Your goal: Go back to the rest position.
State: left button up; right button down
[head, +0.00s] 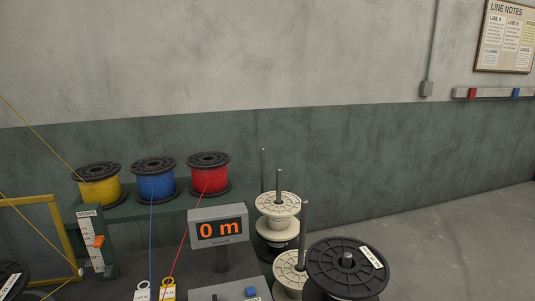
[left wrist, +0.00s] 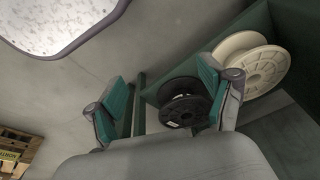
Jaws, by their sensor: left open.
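My left gripper (left wrist: 165,100) shows in the left wrist view with its two teal-padded fingers spread apart and nothing between them in its grasp. A black spool (left wrist: 186,102) is seen beyond the gap, close to the right finger in the picture; I cannot tell the distance. A cream spool (left wrist: 252,65) lies further right, on or against a green surface. Neither gripper shows in the head view. There, a yellow spool (head: 98,188), a blue spool (head: 155,184) and a red spool (head: 208,178) stand in a row on a green shelf.
A display (head: 220,229) reads 0 m. Cream spools (head: 278,207) and a large black spool (head: 346,267) sit around upright posts at the front middle. A yellow frame (head: 50,240) and a stops scale (head: 92,240) stand left. Open floor (head: 460,240) lies right.

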pick_arm(q)
jog(key=s+a+f+g, duration=0.1)
jog(key=s+a+f, duration=0.2)
jog(key=s+f, duration=1.1)
jog(key=shift+s+f, duration=0.2)
jog(key=shift+s, duration=0.8)
